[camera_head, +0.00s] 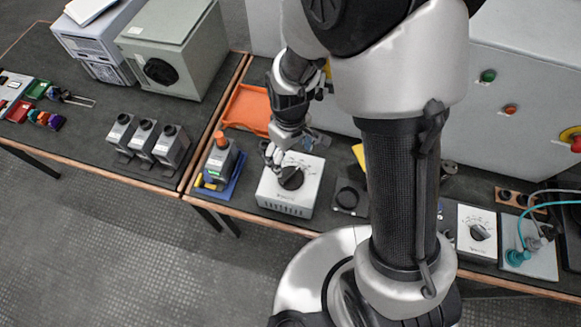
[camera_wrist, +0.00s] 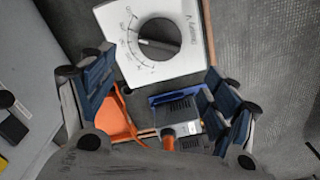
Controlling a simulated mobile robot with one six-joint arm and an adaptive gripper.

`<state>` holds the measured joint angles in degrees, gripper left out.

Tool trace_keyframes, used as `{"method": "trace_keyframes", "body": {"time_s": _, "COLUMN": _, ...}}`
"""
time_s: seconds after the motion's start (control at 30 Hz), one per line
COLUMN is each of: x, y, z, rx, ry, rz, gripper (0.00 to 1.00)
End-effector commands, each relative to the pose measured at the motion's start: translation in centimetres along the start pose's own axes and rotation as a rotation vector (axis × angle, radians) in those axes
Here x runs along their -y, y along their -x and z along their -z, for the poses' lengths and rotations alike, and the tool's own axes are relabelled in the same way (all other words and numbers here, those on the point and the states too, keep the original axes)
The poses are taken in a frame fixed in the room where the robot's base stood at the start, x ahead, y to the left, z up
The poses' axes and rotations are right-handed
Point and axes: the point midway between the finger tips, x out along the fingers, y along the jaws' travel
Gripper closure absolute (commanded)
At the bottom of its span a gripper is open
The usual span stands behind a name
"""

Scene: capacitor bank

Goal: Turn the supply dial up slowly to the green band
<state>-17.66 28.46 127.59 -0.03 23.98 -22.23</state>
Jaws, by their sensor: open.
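A white box with a black dial (camera_head: 291,177) and printed scale stands on the bench in the head view. In the wrist view the same dial (camera_wrist: 158,39) is at the top centre, its lettering upside down. I cannot make out a green band on the scale. My gripper (camera_head: 277,157) is just above the box's back left part, beside the dial in the head view. In the wrist view my gripper (camera_wrist: 160,90) is open, its fingers wide apart with nothing between them; the dial lies beyond the fingertips. I cannot tell whether a finger touches the box.
A grey device with an orange top (camera_head: 220,160) stands on a blue tray left of the box. An orange tray (camera_head: 247,109) lies behind. A dark square block (camera_head: 348,196) is to the right. Another dial panel (camera_head: 478,233) is farther right. A grey cabinet wall stands behind.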

Motion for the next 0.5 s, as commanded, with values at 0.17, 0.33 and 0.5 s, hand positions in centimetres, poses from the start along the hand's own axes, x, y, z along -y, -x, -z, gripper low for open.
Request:
{"method": "trace_keyframes", "body": {"time_s": 0.17, "x": 0.0, "y": -4.4, "z": -0.1, "rx": 0.005, "ry": -0.001, "rz": 0.002, "gripper": 0.20}}
{"method": "trace_keyframes", "body": {"time_s": 0.33, "x": 0.0, "y": -7.6, "z": -0.1, "rx": 0.003, "ry": -0.001, "rz": 0.001, "gripper": 0.20}}
{"method": "trace_keyframes", "body": {"time_s": 0.5, "x": 0.0, "y": -9.7, "z": 0.0, "rx": 0.000, "ry": -0.001, "rz": 0.000, "gripper": 0.20}}
